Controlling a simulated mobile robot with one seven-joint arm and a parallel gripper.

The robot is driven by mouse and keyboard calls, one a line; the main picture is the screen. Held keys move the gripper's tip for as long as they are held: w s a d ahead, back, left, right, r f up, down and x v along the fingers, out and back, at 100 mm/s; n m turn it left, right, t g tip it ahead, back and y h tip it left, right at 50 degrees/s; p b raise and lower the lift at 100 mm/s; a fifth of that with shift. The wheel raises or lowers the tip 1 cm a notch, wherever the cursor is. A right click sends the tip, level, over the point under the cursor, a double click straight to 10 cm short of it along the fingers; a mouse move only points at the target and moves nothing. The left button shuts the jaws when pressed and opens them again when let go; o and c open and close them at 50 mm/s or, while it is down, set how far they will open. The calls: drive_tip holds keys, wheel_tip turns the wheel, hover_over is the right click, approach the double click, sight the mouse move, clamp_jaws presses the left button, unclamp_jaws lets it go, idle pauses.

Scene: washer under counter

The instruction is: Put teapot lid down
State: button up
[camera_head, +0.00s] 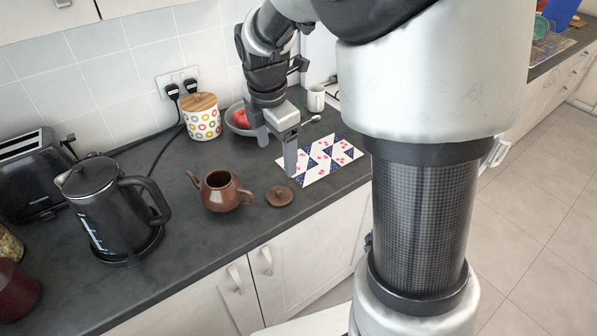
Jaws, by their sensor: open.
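A brown teapot (221,192) stands upright on the dark counter in the head camera view, with its top opening uncovered. Its brown round lid (279,196) lies on the counter to the right of the teapot, near the front edge. My gripper (277,158) is open, above the counter, behind the lid and apart from it. Its fingers point down, with one finger in front of the left part of the patterned mat. Nothing shows between the fingers.
A black kettle (100,208) and a toaster (30,180) stand at the left. A spotted canister (201,118), a grey bowl (232,121) and a white mug (316,97) stand behind. A patterned mat (335,150) lies to the right of the lid.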

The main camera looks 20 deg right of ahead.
drive_tip(key=s+r+m+t, duration=0.1)
drive_tip(key=s+r+m, duration=0.2)
drive_tip(key=s+m, duration=0.4)
drive_tip(key=s+r+m+t, duration=0.1)
drive_tip(key=s+r+m, duration=0.2)
drive_tip(key=s+m, duration=0.3)
drive_tip(key=s+d+r+m+t, duration=0.1)
drive_tip(key=s+r+m, duration=0.3)
drive_tip(key=s+m, duration=0.3)
drive_tip(key=shift+s+m+t+y, duration=0.35)
drive_tip(key=shift+m+t+y, duration=0.05)
drive_tip(key=shift+m, duration=0.5)
wheel_tip(320, 180, up, 4)
drive_tip(key=p, duration=0.3)
drive_tip(key=shift+d+f, duration=0.1)
drive_tip(key=shift+f, duration=0.15)
